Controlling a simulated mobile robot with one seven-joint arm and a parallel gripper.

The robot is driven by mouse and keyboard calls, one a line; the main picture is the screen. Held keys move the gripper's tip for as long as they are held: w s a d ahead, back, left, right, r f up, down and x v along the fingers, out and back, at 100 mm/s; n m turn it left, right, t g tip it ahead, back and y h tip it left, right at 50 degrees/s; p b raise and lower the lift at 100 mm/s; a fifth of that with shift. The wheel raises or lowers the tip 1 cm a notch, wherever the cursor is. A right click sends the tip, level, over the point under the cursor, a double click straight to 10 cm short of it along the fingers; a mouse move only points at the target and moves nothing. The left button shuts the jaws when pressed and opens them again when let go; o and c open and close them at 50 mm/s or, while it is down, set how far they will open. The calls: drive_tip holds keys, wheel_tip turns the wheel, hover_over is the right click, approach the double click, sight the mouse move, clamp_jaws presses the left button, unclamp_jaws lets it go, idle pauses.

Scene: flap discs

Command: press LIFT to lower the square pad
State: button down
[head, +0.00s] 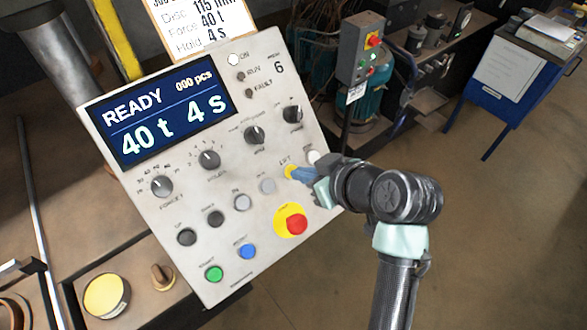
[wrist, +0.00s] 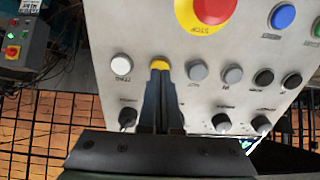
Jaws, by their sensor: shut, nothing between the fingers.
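The LIFT button is a yellow round button (head: 291,172) on the tilted control panel (head: 225,125). In the wrist view the yellow button (wrist: 159,64) shows just past my fingertips, its lower part hidden by them. My gripper (head: 297,174) is shut and empty, its blue fingertips at the yellow button. I cannot tell whether they touch it or press it in. In the wrist view my gripper (wrist: 161,78) points straight at the button. The panel's screen (head: 160,108) reads READY, 40 t, 4 s and 000 pcs. The square pad cannot be made out.
A red stop button on a yellow ring (head: 296,224) sits below the yellow button. A white button (wrist: 121,65) and a grey button (wrist: 196,71) flank it closely. Dark knobs (head: 254,135) stand above. Open floor (head: 480,230) lies to the right.

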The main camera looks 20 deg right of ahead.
drive_tip(key=shift+b+x, duration=0.35)
drive_tip(key=shift+x, duration=0.4)
idle(0.4)
drive_tip(key=shift+p+v, duration=0.55)
drive_tip(key=shift+v, duration=0.25)
drive_tip(key=p+v, duration=0.3)
drive_tip(key=v, duration=0.3)
drive_tip(key=shift+s+r, duration=0.1)
drive_tip(key=shift+r, duration=0.05)
idle(0.4)
